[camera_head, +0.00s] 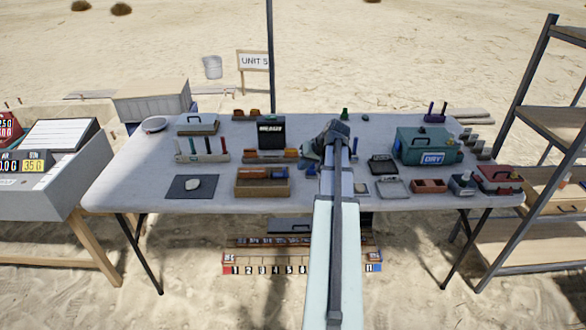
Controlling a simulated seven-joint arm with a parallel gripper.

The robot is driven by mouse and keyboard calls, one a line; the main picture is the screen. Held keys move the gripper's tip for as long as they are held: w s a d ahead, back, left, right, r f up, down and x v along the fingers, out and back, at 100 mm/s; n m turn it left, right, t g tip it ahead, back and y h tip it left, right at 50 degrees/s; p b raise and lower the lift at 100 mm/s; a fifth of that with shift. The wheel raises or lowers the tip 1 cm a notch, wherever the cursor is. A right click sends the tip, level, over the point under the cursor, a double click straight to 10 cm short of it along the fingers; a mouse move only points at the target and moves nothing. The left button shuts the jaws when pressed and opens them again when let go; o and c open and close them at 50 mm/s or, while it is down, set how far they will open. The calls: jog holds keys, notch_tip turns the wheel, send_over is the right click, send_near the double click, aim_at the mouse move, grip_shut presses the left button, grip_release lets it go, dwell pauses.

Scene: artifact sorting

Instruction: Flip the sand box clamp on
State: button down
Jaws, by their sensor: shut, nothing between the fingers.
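My arm reaches up from the bottom of the picture over the grey table (225,150). My gripper (311,151) is at its far end, above the middle of the table, shut and empty. It is right of a black box with a pale label (271,135). No box in view is clearly readable as the sand box. A green case marked DRY (425,146) stands at the right of the table. An open wooden box (262,187) stands at the front, left of my arm. A clamp is too small to make out on any of them.
Small red boxes (429,186) and a red case (497,179) stand at the front right. A rack of upright tubes (202,155) and a dark mat with a pale stone (194,184) are at the left. A metal shelf (540,120) borders the right side.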

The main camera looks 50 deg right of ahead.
jog(key=s+d+r, duration=0.2)
jog(key=d+r, duration=0.1)
jog(key=d, duration=0.1)
jog(key=shift+s+d+m+t, duration=0.2)
jog(key=shift+s+m+t, duration=0.1)
jog(key=shift+s+t, duration=0.1)
send_near(287, 173)
notch_tip(287, 173, down, 3)
jog(key=d, duration=0.2)
jog(key=shift+w+a+f, duration=0.2)
jog(key=shift+w+a, duration=0.45)
jog(key=shift+w, duration=0.15)
jog(key=shift+w+a+f, duration=0.2)
jog(key=shift+w+a, duration=0.45)
jog(key=shift+w, duration=0.15)
